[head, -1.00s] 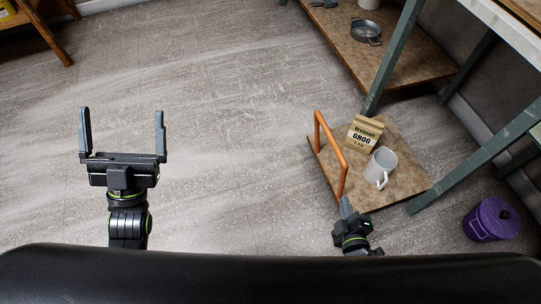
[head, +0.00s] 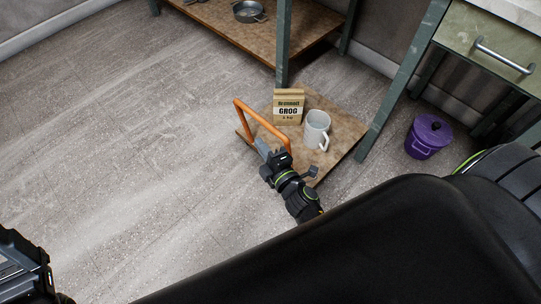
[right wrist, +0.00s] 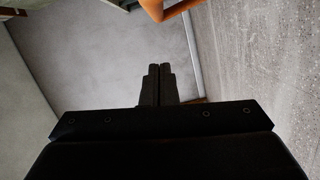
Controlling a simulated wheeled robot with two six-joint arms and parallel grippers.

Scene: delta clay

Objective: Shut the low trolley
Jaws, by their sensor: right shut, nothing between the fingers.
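The low trolley (head: 336,131) is a brown wooden board near the floor with an orange bar handle (head: 262,121) on its left edge. It sticks out between the green legs of the bench. A bag marked GROG (head: 288,108) and a white mug (head: 316,130) stand on it. My right gripper (head: 262,147) is shut and empty, close by the handle; I cannot tell whether it touches. Its closed fingers (right wrist: 160,84) show in the right wrist view, with part of the orange handle (right wrist: 178,9) above them. My left gripper (head: 22,262) is cut off at the lower left corner, its fingers unclear.
A purple lidded bucket (head: 428,137) stands on the floor right of the trolley. A low shelf (head: 221,24) with a metal pan (head: 249,11) lies behind. A green drawer (head: 494,52) is at the upper right. The floor at left is clear.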

